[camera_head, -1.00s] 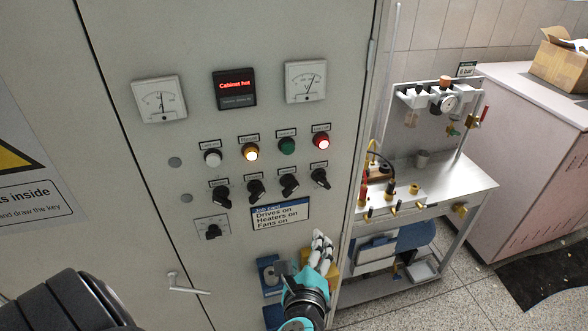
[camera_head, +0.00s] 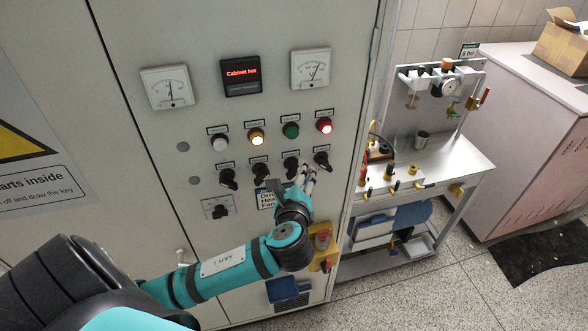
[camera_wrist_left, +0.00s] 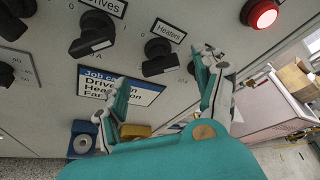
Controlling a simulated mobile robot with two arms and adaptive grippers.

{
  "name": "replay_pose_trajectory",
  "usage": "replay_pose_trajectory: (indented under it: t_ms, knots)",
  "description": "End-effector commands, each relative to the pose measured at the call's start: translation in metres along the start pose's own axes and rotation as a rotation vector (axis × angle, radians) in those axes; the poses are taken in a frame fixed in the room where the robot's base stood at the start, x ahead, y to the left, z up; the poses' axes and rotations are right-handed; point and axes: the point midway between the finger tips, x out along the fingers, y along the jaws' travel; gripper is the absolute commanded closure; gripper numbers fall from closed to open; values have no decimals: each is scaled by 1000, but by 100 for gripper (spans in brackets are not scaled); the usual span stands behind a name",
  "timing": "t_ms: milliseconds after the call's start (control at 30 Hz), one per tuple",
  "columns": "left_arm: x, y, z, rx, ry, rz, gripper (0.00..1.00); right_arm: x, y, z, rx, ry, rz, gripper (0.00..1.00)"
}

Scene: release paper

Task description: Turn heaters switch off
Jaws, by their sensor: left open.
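The heaters switch (camera_head: 291,165) is a black rotary knob, third from the left in the row of knobs on the grey cabinet door. Its "Heaters" label shows in the left wrist view, above the knob (camera_wrist_left: 158,48). My left gripper (camera_head: 303,174) is open and empty, just below and to the right of this knob in the head view. In the left wrist view its fingers (camera_wrist_left: 163,75) are spread, with the heaters knob just beyond them between the tips. I cannot tell whether they touch it. The drives switch (camera_wrist_left: 92,36) is to its left. My right gripper is not in view.
The fourth knob (camera_head: 322,160) is close to the fingers. A red lamp (camera_head: 324,126) and an amber lamp (camera_head: 257,138) glow above. The display (camera_head: 241,75) reads "Cabinet hot". My gripper partly covers the job card (camera_head: 266,199). A wheeled bench (camera_head: 440,160) stands to the right.

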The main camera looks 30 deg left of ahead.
Motion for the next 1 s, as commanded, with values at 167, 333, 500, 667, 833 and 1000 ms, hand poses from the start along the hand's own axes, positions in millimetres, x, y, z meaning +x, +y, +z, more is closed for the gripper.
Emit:
replay_pose_trajectory:
  t_ms: [167, 333, 500, 667, 833, 1000]
  knots:
    - [24, -1, 2, 2, -3, 0, 31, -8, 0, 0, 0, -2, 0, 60]
    - [32, 0, 1, 0, -1, -1, 31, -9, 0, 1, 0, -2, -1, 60]
    - [33, 0, 0, -1, -1, -1, 31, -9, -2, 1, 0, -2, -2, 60]
    - [33, 0, 0, 0, -1, -1, 41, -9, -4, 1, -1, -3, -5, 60]
    - [33, 0, 0, 0, -1, -1, 63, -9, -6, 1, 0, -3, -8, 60]
    - [33, 0, 0, 0, -1, 0, 86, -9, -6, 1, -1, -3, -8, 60]
